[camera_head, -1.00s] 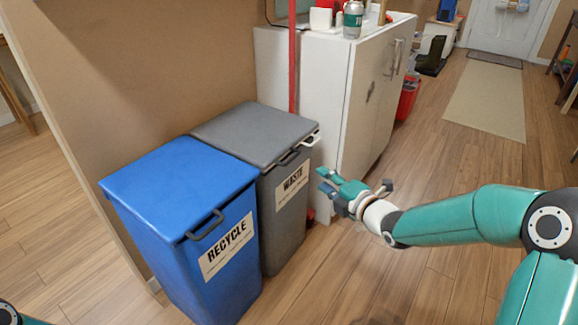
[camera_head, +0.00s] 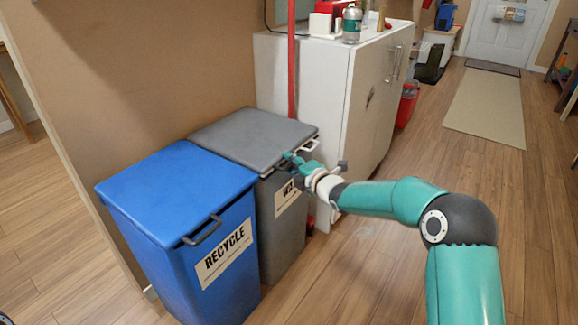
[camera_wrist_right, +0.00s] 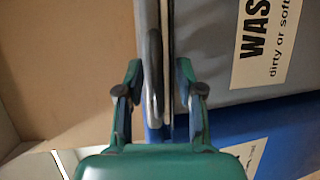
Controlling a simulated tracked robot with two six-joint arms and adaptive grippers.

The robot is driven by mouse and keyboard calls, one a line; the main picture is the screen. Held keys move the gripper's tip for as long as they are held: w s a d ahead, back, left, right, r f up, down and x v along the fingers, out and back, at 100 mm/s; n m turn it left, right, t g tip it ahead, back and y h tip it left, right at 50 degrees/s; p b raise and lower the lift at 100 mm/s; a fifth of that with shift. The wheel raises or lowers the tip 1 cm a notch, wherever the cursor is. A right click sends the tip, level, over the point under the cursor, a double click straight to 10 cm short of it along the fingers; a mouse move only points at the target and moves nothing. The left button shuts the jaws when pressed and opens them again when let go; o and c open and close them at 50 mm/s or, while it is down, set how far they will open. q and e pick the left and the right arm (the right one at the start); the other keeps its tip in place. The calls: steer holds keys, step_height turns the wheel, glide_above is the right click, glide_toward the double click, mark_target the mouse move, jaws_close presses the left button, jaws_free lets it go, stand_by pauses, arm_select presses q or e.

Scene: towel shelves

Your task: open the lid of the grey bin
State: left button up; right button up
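The grey bin (camera_head: 284,232) with its WASTE label stands beside the blue bin, and its lid (camera_head: 253,137) is shut. My right gripper (camera_head: 292,160) is at the front edge of this lid, partly hiding its handle and label. In the right wrist view, the lid's handle (camera_wrist_right: 153,75) lies between the two fingers of the right gripper (camera_wrist_right: 159,95). The fingers are spread on both sides of it, with gaps visible. My left gripper is not in view; only a dark sliver shows in the lower left corner.
The blue RECYCLE bin (camera_head: 180,225) stands close on the left, its lid shut. A white cabinet (camera_head: 325,95) with items on top stands behind the grey bin on the right. A red post (camera_head: 291,70) rises behind the lid. The wooden floor to the right is open.

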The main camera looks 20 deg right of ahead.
steer(key=shift+c, duration=0.2)
jaws_close()
